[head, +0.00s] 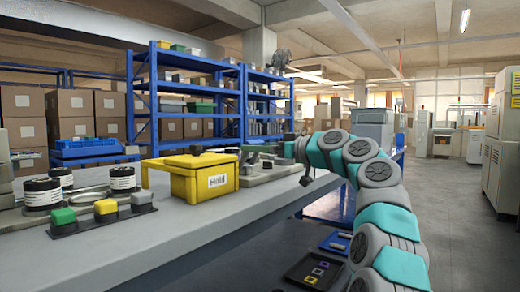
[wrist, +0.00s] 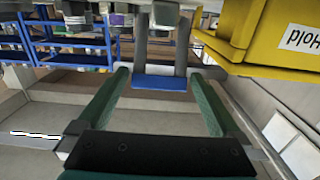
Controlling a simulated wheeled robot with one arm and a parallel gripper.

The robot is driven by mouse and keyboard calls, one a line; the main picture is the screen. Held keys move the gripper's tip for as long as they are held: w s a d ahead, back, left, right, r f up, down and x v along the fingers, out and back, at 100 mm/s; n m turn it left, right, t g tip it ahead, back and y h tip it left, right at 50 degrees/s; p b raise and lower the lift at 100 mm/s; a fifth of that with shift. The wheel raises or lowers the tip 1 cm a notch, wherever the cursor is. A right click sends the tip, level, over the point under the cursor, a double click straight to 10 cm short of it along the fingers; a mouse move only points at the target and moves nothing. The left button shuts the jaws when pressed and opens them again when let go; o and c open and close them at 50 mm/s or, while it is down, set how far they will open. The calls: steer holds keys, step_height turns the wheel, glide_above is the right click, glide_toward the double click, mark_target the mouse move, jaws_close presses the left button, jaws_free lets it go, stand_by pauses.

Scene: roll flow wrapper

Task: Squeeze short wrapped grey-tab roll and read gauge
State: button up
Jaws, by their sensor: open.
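No roll with a clear grey tab can be made out. Dark rolls with white labels (head: 42,193) stand upright at the table's left; another (head: 122,178) stands to their right. In front, a black holder carries a green block (head: 64,217), a yellow block (head: 105,207) and a grey block (head: 141,197). No readable gauge shows. My gripper (wrist: 158,76) is open, its green fingers apart with nothing held between them. In the head view, my arm's end is beyond the yellow bin, at its right. Past the fingers in the wrist view is a blue pad (wrist: 166,83) between grey posts.
The yellow bin (head: 205,180) marked "Hold" stands at the table's edge; it is close at upper right in the wrist view (wrist: 240,30). A blue tray (head: 88,147) sits behind the rolls. A dark tray (head: 310,280) with coloured squares lies low. The aisle at right is clear.

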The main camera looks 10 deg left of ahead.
steer(key=b+v, duration=0.1)
steer(key=v, duration=0.6)
steer(key=shift+s+d+b, duration=0.2)
steer(key=shift+d+b, duration=0.1)
steer(key=shift+b, duration=0.1)
